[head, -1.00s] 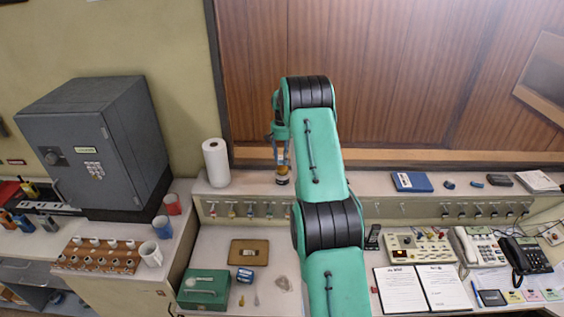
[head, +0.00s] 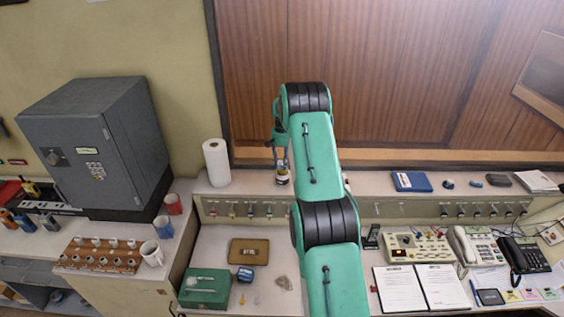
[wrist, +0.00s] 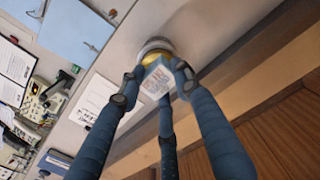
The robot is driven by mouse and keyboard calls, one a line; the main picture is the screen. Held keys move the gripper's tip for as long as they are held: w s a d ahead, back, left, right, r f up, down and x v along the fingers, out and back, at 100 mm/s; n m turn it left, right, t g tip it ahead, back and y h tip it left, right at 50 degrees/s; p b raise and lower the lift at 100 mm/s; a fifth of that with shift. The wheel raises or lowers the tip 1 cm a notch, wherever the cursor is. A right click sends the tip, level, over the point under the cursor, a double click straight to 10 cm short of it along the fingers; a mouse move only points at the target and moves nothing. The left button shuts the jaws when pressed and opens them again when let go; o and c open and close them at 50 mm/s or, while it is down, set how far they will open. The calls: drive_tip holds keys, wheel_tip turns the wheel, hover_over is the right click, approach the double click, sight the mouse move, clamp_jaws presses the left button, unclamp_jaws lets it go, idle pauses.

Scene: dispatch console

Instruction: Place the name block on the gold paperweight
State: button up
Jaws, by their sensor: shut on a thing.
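My gripper (head: 280,150) points down over the shelf behind the desk, left of my arm in the head view. In the wrist view its dark blue fingers (wrist: 157,85) are shut around a pale name block with printed marks (wrist: 155,84). The gold paperweight (wrist: 149,60) shows just past the block, with a grey round part beside it. The block overlaps the paperweight in this view, and I cannot tell whether they touch. In the head view the block and paperweight are small and hard to separate.
A paper roll (head: 216,162) stands on the shelf left of my gripper. A blue book (head: 411,181) lies to the right. Below are a green box (head: 205,288), a brown tray (head: 248,251), an open binder (head: 420,289) and telephones. A wood-panelled wall rises behind the shelf.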

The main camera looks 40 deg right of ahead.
drive_tip(key=shift+f, duration=0.15)
drive_tip(key=o, duration=1.1)
drive_tip(key=shift+c, duration=0.2)
wheel_tip(320, 180, up, 12)
drive_tip(key=b, duration=0.2)
drive_tip(key=shift+r, duration=0.2)
